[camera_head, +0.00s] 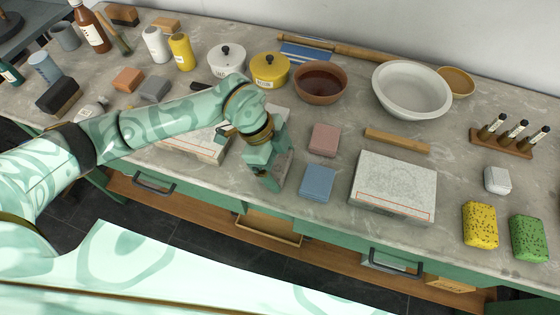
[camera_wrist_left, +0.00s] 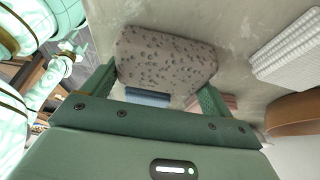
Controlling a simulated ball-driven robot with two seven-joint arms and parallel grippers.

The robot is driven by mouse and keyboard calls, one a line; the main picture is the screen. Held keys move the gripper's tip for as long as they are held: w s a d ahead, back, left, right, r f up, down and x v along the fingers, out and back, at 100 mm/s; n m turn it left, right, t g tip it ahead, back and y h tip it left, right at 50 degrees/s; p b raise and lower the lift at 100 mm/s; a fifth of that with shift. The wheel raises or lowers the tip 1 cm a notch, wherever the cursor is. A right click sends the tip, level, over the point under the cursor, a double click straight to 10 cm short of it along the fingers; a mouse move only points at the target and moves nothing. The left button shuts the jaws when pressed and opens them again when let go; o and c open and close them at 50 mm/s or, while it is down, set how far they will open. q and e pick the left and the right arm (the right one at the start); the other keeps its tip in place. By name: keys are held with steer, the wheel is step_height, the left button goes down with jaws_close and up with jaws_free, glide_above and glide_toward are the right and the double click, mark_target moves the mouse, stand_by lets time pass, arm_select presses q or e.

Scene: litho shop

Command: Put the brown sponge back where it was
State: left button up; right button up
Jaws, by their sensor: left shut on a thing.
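The brown sponge (camera_wrist_left: 165,58) is a pitted grey-brown block. In the left wrist view it sits between the two fingers of my left gripper (camera_wrist_left: 158,82), which is shut on it. In the head view my left gripper (camera_head: 268,172) points down over the front part of the bench, left of a blue block (camera_head: 317,182). There a brownish side of the sponge (camera_head: 285,170) shows beside the fingers; the rest is hidden. I cannot tell whether the sponge touches the bench. My right gripper is not in view.
A pink block (camera_head: 324,139) lies behind the blue one. A pale stone slab (camera_head: 395,185) lies to the right, with yellow (camera_head: 480,225) and green (camera_head: 528,238) sponges beyond it. Another slab (camera_head: 195,147) is partly behind my arm. Bowls and jars stand at the back.

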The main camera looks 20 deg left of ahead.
arm_select(q)
steer(key=o, duration=0.8)
steer(key=shift+f, duration=0.1)
steer(key=p+v, duration=0.2)
steer(key=v, duration=1)
steer(key=shift+p, duration=0.4)
